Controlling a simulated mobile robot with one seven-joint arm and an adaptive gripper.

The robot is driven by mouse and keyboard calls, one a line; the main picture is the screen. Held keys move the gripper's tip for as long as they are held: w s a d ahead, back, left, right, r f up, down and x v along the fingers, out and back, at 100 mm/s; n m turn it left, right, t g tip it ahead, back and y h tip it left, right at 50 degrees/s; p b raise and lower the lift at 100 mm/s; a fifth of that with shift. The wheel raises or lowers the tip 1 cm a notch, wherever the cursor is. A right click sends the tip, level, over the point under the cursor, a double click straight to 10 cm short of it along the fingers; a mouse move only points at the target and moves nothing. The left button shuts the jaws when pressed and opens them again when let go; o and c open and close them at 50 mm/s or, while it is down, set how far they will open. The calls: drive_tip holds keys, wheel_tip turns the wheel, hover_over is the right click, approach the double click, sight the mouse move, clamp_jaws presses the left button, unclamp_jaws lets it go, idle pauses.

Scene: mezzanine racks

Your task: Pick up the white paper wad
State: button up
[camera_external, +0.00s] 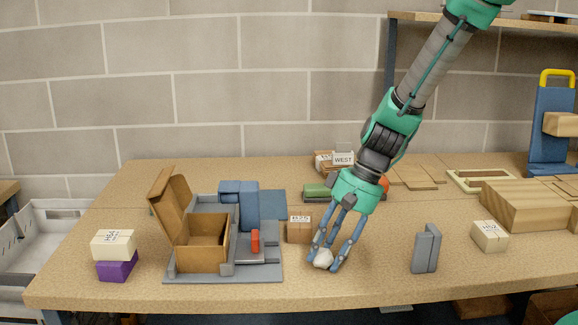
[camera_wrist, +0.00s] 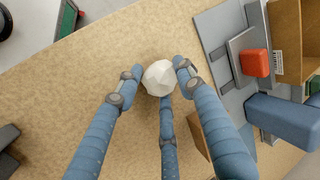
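The white paper wad (camera_external: 323,258) is a small faceted ball near the front of the wooden table. It also shows in the wrist view (camera_wrist: 159,77), with fingertips close against it on its left, right and near sides. My gripper (camera_external: 326,262) points down, its three blue fingers closed in around the wad. In the wrist view my gripper (camera_wrist: 157,80) shows no clear gap between fingertips and wad. The wad appears to be at table level; its underside is hidden.
A small cardboard box (camera_external: 299,229) stands just behind left of my gripper. Further left is a grey fixture (camera_external: 181,278) bearing an open brown box (camera_external: 203,241) and a red piece (camera_external: 255,241). A grey block (camera_external: 425,248) stands to the right. The table between is clear.

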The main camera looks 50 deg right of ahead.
sight(321, 250)
drive_tip(key=shift+r, duration=0.15)
drive_tip(key=shift+r, duration=0.6)
wheel_tip(321, 250, up, 2)
drive_tip(key=shift+r+p, duration=0.15)
drive_tip(key=shift+p, duration=0.4)
drive_tip(key=s+r, duration=0.1)
drive_tip(key=s, duration=1.5)
drive_tip(key=shift+a+p, duration=0.25)
drive_tip(key=shift+p, duration=0.05)
drive_tip(key=shift+r, duration=0.1)
